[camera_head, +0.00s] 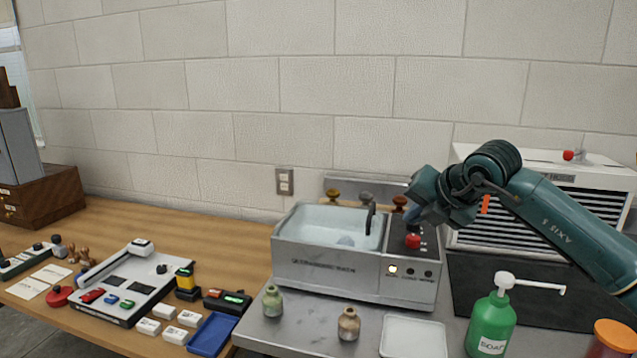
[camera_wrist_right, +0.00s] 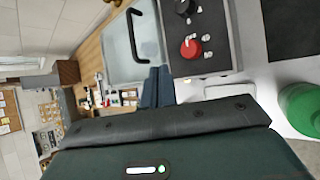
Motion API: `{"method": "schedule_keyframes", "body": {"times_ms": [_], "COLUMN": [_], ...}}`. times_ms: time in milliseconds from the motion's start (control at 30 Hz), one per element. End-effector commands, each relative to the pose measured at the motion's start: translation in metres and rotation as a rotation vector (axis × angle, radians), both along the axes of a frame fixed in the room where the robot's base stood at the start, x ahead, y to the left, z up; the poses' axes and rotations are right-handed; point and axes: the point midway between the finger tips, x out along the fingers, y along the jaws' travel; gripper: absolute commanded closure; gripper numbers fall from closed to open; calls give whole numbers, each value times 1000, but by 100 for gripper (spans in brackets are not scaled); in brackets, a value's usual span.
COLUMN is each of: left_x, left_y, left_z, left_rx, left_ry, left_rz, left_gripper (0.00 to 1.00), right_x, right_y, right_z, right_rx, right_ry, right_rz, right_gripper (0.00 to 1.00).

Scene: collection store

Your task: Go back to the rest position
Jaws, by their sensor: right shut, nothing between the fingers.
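My right arm (camera_head: 560,215) comes in from the right in the head view. My right gripper (camera_head: 411,214) is over the control side of the metal ultrasonic bath (camera_head: 325,268), close to its red knob (camera_head: 413,241). In the right wrist view the gripper's fingers (camera_wrist_right: 158,86) are together and empty, beside the bath's black handle (camera_wrist_right: 133,45) and short of the red knob (camera_wrist_right: 191,48). Whether the fingers touch the bath cannot be told. The basin holds clear liquid, and a small indicator on the front panel is lit. My left gripper is not in view.
A white slatted cabinet (camera_head: 540,185) is behind the arm. A blue tray (camera_head: 212,334) lies on the wooden table.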

Motion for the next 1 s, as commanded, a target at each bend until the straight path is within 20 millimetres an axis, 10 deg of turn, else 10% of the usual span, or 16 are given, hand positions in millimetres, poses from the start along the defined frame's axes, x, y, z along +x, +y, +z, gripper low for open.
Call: {"method": "schedule_keyframes", "body": {"times_ms": [300,500,767,1000], "left_x": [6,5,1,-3], "left_y": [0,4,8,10], "left_z": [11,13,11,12], "left_rx": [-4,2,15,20], "left_ry": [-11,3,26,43], "left_rz": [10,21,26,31], "left_gripper": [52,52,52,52], "right_x": [-72,-133,-160,-195], "right_y": [126,182,158,90], "right_z": [-77,-85,-103,-200], "right_rx": [453,987,1636,1905], "right_ry": [146,199,219,298], "right_rz": [367,438,42,-675], "right_gripper": [100,100,100,100]}}
